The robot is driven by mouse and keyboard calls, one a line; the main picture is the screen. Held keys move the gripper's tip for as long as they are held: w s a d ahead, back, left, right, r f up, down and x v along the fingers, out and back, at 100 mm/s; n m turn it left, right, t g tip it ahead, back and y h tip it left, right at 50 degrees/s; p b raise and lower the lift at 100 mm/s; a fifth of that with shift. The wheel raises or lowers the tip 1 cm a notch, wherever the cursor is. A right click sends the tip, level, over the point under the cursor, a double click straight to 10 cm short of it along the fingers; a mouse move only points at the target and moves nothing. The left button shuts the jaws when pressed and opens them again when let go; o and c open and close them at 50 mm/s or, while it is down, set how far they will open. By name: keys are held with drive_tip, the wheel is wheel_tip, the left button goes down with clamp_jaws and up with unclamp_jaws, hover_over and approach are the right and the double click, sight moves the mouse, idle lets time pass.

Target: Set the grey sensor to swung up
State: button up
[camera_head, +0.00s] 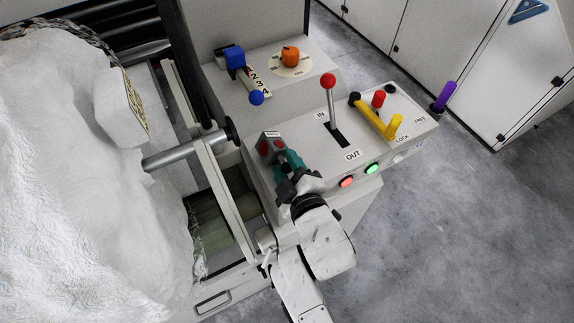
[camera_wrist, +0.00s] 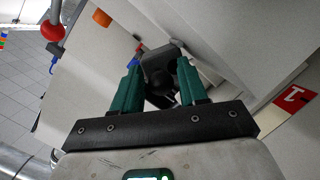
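My gripper (camera_head: 286,158) has teal fingers and is low over the front left part of the control console, beside a small grey box with red buttons (camera_head: 270,146). In the wrist view my gripper (camera_wrist: 159,75) has its fingers apart, one on each side of a dark grey block with a black rounded part (camera_wrist: 158,60). This looks like the grey sensor. Whether the fingers touch it is unclear. In the head view I cannot make out the sensor; my gripper and arm cover that spot.
Behind are a blue handle (camera_head: 235,58) and an orange knob (camera_head: 290,56). White fibre and a roller lie left. Floor is free right.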

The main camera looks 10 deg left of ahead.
clamp_jaws()
drive_tip(key=shift+w+d+r+m+p, duration=0.15)
drive_tip(key=shift+m+p, duration=0.15)
drive_tip(key=shift+p, duration=0.25)
idle(0.4)
drive_tip(key=shift+w+d+m+g+y+p, duration=0.15)
drive_tip(key=shift+d+m+g+y+p, duration=0.2)
drive_tip(key=shift+m+p, duration=0.45)
drive_tip(key=shift+w+d+m+y+p, duration=0.25)
drive_tip(key=shift+m+p, duration=0.1)
drive_tip(key=shift+m, duration=0.25)
drive_tip(key=shift+w+d+f+m+g+y+b, duration=0.1)
drive_tip(key=shift+d+f+m+g+y+b, duration=0.15)
drive_tip(key=shift+m, duration=0.25)
drive_tip(key=shift+w+d+f+m+g+y+b, duration=0.15)
drive_tip(key=shift+f+m+g+b, duration=0.1)
drive_tip(key=shift+m, duration=0.25)
drive_tip(key=m+b, duration=0.1)
drive_tip(key=m+y+b, duration=0.1)
drive_tip(key=d+f+m, duration=0.1)
drive_tip(key=shift+w+m+g+y+b, duration=0.3)
drive_tip(key=shift+g+b, duration=0.05)
drive_tip(key=shift+b, duration=0.05)
